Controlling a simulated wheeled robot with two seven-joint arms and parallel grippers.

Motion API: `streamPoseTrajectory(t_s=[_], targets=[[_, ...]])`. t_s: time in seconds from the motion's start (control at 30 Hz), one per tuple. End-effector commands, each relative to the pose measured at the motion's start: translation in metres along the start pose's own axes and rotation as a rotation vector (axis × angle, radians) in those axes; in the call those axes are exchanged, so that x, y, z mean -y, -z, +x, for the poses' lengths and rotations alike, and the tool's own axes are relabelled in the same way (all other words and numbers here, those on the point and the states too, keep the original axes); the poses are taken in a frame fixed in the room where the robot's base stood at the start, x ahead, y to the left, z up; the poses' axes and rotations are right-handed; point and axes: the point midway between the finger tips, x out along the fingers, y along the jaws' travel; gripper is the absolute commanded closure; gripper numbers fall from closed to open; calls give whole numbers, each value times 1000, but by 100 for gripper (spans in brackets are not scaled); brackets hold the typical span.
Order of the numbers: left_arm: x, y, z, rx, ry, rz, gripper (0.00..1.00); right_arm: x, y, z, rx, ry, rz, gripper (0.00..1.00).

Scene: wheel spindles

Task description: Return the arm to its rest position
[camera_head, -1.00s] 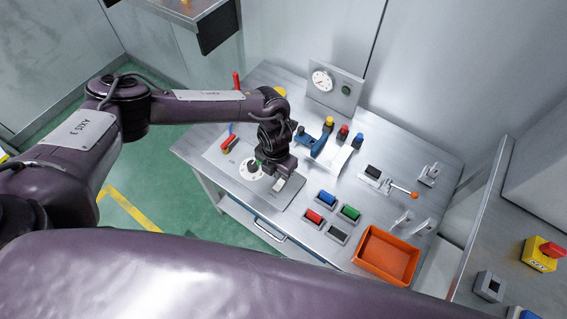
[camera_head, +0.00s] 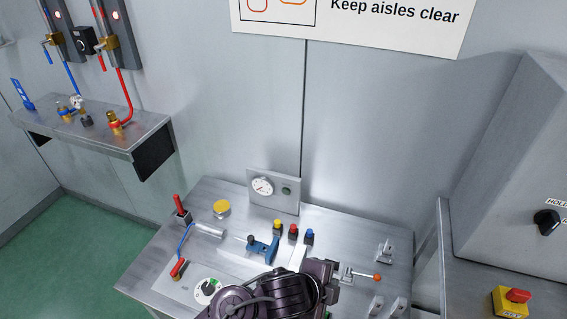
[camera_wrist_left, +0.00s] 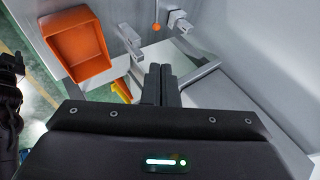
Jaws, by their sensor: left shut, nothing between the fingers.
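My left arm (camera_head: 262,298) shows at the bottom of the head view, folded low over the front of the steel workbench (camera_head: 340,225). Its fingers cannot be made out in that view. In the left wrist view, my left gripper (camera_wrist_left: 161,84) has its two dark fingers together with nothing between them. The fingers appear apart from the orange bin (camera_wrist_left: 80,46) and the orange-knobbed lever (camera_wrist_left: 155,28). My right gripper is in neither view.
A shelf with pipe fittings (camera_head: 100,135) hangs at left. A yellow box with a red knob (camera_head: 510,300) is at right.

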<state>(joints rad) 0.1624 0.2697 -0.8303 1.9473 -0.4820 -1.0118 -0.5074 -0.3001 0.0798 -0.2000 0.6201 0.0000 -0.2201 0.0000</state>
Motion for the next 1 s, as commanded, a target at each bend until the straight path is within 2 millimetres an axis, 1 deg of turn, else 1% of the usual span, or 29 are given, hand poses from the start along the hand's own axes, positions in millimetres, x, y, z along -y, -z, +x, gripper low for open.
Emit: streamPoseTrajectory(t_s=[0.03, 0.07, 0.1, 0.2, 0.3, 0.4, 0.5, 0.6, 0.8, 0.83, 0.9, 1.0], targets=[[3, -16, -17, 43, 18, -196, 100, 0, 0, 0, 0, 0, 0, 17], [4, -28, -27, 75, 29, -310, 100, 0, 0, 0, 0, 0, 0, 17], [3, -47, -42, 120, 40, -460, 100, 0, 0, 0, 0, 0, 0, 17], [-10, -91, -74, 232, 58, -780, 100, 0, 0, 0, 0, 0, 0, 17], [-29, -125, -102, 325, 68, -1014, 100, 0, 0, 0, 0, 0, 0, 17], [-48, -148, -125, 403, 76, -1188, 100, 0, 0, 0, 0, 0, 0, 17], [-66, -166, -145, 471, 83, -1330, 100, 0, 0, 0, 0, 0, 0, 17], [-83, -180, -164, 533, 91, -1451, 100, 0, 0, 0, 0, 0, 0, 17], [-118, -200, -201, 655, 109, -1664, 100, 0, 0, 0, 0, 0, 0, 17], [-122, -203, -198, 664, 107, -1677, 100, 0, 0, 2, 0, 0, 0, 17], [-130, -211, -177, 664, 98, -1668, 100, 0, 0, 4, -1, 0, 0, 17], [-142, -221, -155, 667, 91, -1667, 100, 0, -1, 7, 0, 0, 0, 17]])
